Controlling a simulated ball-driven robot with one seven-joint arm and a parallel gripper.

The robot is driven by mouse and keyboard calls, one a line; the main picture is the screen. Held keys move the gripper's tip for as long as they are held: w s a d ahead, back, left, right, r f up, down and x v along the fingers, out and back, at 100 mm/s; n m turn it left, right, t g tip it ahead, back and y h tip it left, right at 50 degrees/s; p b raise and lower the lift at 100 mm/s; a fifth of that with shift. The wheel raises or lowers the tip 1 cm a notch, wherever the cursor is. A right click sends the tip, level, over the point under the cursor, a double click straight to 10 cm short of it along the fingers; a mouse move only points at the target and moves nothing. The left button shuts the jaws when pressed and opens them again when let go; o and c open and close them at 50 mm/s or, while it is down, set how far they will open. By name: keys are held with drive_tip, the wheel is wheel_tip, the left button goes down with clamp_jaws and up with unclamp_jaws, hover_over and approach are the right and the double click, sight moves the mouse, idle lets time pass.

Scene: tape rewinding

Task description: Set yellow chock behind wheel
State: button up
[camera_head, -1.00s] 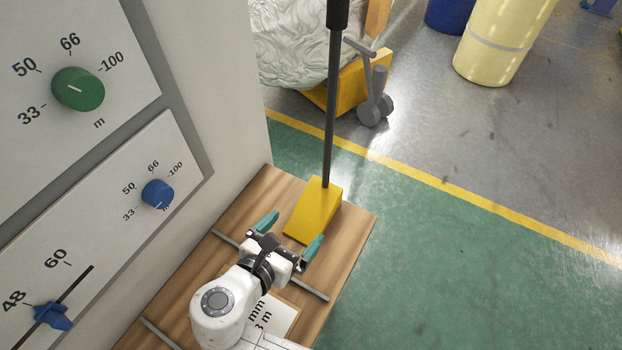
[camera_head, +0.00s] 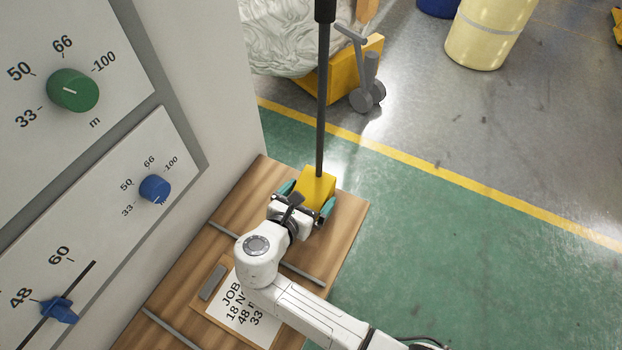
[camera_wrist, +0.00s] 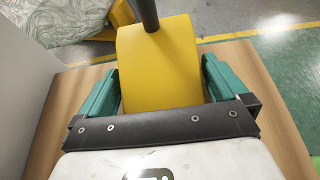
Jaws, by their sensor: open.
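The yellow chock (camera_head: 316,188) is a wedge with a long dark upright handle (camera_head: 322,100). It stands on the far part of a wooden board. My gripper (camera_head: 307,200) is open, with its teal fingers on either side of the chock. In the wrist view the yellow chock (camera_wrist: 158,65) fills the space between the fingertips, with a narrow gap at each side. The grey wheel (camera_head: 368,98) of a yellow cart or pallet jack (camera_head: 345,78) shows on the floor beyond.
The wooden board (camera_head: 345,215) carries grey bars and a job card (camera_head: 240,305). A panel with knobs (camera_head: 73,90) stands at the left. A cream drum (camera_head: 485,35) stands at the back. Green floor on the right, edged by a yellow line, is clear.

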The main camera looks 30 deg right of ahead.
drive_tip(key=c, duration=1.8)
drive_tip(key=shift+a+r, duration=0.1)
drive_tip(key=shift+r, duration=0.05)
